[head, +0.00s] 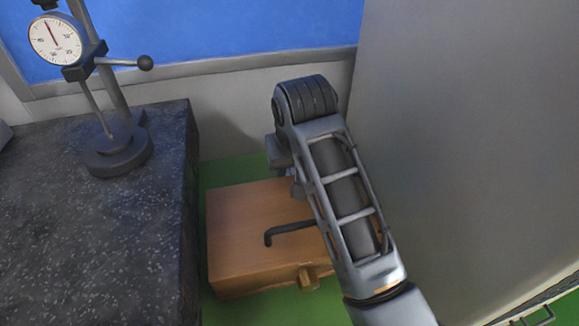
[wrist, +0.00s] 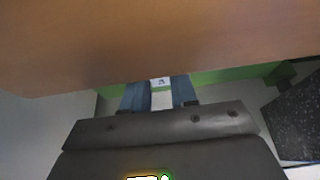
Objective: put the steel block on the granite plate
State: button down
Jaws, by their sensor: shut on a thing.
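My gripper (wrist: 160,92) is shut on the steel block (wrist: 161,99), a small pale piece with a dark marking, seen between the two fingers in the wrist view. In the head view my arm hides the block and most of the gripper, which is over the back right part of a wooden box. The granite plate (head: 85,235) is a dark speckled slab at the left of the head view, to the left of the gripper. It also shows at the right edge of the wrist view (wrist: 297,112).
The wooden box (head: 245,225) sits on a green surface (head: 222,172) beside the plate, with a black hex key (head: 290,228) on it. A dial gauge stand (head: 118,150) stands at the plate's back right. The plate's front is clear. A grey panel (head: 455,130) rises at right.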

jog(key=shift+f, duration=0.3)
jog(key=shift+f, duration=0.15)
jog(key=c, duration=0.9)
grip_release()
